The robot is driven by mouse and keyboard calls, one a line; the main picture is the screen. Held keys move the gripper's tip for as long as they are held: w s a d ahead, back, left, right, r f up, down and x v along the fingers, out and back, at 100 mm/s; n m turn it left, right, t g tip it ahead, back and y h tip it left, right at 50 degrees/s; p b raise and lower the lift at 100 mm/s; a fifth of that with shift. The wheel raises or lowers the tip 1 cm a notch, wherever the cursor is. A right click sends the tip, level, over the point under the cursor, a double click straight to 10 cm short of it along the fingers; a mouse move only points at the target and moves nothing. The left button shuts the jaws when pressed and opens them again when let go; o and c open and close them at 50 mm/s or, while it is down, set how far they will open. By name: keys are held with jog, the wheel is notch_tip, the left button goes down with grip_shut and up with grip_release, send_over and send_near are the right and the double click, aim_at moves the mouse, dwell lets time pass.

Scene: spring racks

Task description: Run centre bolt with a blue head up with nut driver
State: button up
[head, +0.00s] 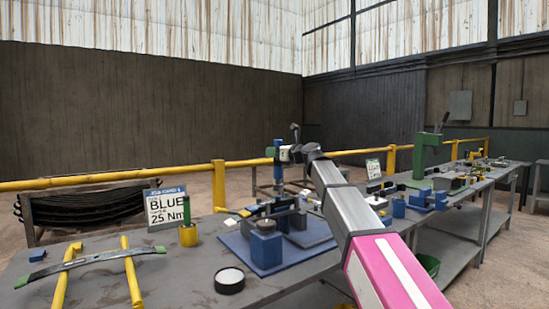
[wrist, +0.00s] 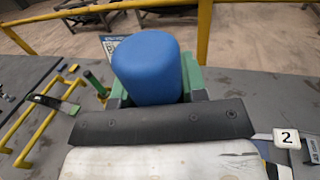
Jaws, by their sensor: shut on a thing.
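My gripper (head: 277,152) is shut on an upright blue tool, which I take to be the nut driver (head: 278,165), above the clamp fixture on the bench. In the wrist view the tool's rounded blue top (wrist: 148,65) fills the space between the green fingers. Its lower end reaches down toward the fixture (head: 283,208), which stands on a blue base plate (head: 262,262). I cannot tell whether the driver touches a bolt. The centre bolt and its head colour cannot be made out; the tool and my gripper hide that spot in the wrist view.
A sign (head: 167,208) reads BLUE 25 Nm. Beside it a yellow cup (head: 188,236) holds a green-handled tool. A leaf spring (head: 92,260) lies across yellow rails at left. A round black tub (head: 229,281) stands at the front. More fixtures and a green press (head: 424,158) stand right.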

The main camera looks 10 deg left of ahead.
aim_at(275, 143)
jog(key=shift+r, duration=1.65)
